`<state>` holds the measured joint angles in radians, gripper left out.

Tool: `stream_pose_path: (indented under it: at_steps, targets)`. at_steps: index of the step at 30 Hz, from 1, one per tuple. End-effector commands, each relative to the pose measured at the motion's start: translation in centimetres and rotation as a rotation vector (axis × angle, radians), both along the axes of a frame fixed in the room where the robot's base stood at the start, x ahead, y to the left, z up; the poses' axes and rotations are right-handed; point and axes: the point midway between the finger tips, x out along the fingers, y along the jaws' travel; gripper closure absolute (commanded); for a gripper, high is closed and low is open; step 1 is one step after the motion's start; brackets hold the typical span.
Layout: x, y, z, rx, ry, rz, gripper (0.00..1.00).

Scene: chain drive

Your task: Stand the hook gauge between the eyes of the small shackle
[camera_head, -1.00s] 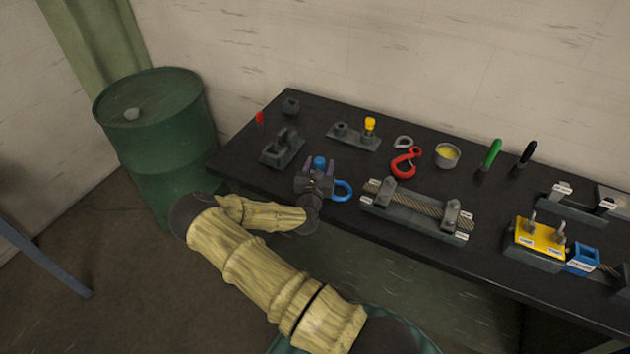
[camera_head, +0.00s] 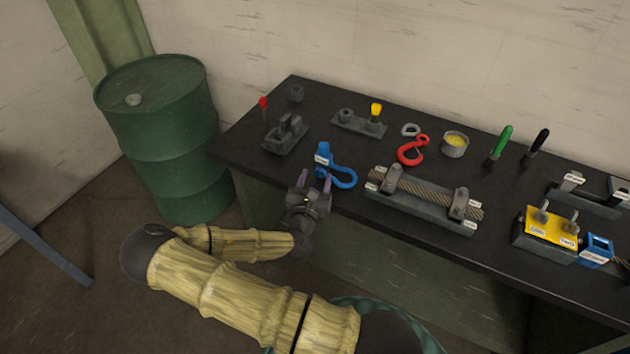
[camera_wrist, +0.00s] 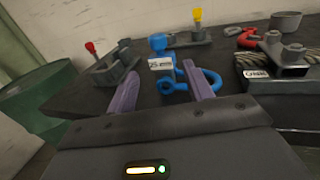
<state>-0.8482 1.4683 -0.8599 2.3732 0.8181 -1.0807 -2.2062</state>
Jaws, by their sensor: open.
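The small shackle, blue (camera_head: 346,179), lies near the front edge of the dark bench, its bow to the right; it also shows in the wrist view (camera_wrist: 213,80). A blue upright piece with a round knob and white label, which I take as the hook gauge (camera_head: 322,160), stands at the shackle's eye end. The wrist view shows the gauge (camera_wrist: 159,64) upright above a round blue eye; how far it sits between both eyes is partly hidden. My gripper (camera_head: 314,181) is open and empty, in front of the gauge and apart from it, purple fingers towards it.
A grey block fixture (camera_head: 285,136) and a red-handled pin (camera_head: 264,104) stand to the left. A rope in a grey clamp (camera_head: 425,195) is close on the right. A red hook (camera_head: 412,151) and a yellow-filled cup (camera_head: 455,145) lie behind. The floor side is free.

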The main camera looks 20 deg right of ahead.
Motion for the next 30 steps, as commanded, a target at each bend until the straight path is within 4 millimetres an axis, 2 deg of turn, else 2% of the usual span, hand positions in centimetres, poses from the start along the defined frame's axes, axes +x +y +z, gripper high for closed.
stream_pose_path:
  at_steps: [10,14,17,22,27,30]
  targets:
    - [0.1,0.2,0.0,0.004,0.000,0.003,0.49]
    - [-0.3,-0.4,-0.6,0.083,-0.006,-0.034,0.49]
    - [-1.2,-1.1,-1.7,0.247,-0.020,-0.107,0.49]
    - [-3.3,-1.4,-4.4,0.646,-0.073,-0.300,0.49]
    - [-5.2,0.1,-5.9,1.020,-0.142,-0.506,0.49]
    - [-6.2,1.7,-6.0,1.230,-0.188,-0.636,0.49]
